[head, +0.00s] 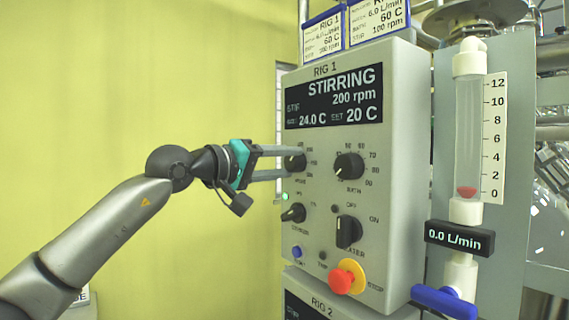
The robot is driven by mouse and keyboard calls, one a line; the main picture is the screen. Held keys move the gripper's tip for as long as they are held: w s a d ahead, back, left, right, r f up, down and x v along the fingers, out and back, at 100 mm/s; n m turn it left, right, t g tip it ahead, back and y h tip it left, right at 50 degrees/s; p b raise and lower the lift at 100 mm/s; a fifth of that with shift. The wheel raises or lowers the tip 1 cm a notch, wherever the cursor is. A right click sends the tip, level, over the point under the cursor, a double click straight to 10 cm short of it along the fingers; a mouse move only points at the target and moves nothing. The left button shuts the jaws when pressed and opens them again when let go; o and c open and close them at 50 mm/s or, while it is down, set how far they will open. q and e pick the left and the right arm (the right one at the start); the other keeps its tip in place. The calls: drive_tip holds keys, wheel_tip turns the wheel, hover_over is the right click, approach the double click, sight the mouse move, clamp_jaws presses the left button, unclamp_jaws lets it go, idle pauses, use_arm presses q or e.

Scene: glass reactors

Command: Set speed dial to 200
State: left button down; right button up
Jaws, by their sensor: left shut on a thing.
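The Rig 1 control box (385,245) faces me, with a dark display (334,97) reading STIRRING, 200 rpm, 24.0 C and set 20 C. My left gripper (292,164) reaches in from the left and is shut on the black speed dial (296,161) at the upper left of the panel. The fingers partly cover the dial and its scale, so its pointer is hard to read. My right gripper is not in view.
A bath dial (348,167) sits right of the held dial. Below are another small knob (293,213), a heater switch (347,232) and a red stop button (341,281). A flowmeter (468,130) reading 0.0 L/min stands at the right. Free room lies left.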

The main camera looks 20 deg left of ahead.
use_arm(q)
drive_tip(key=shift+c, duration=1.6)
unclamp_jaws()
drive_tip(key=shift+s+a, duration=0.1)
drive_tip(key=b+v, duration=0.4)
drive_tip(key=v, duration=1.1)
drive_tip(key=shift+f, duration=0.15)
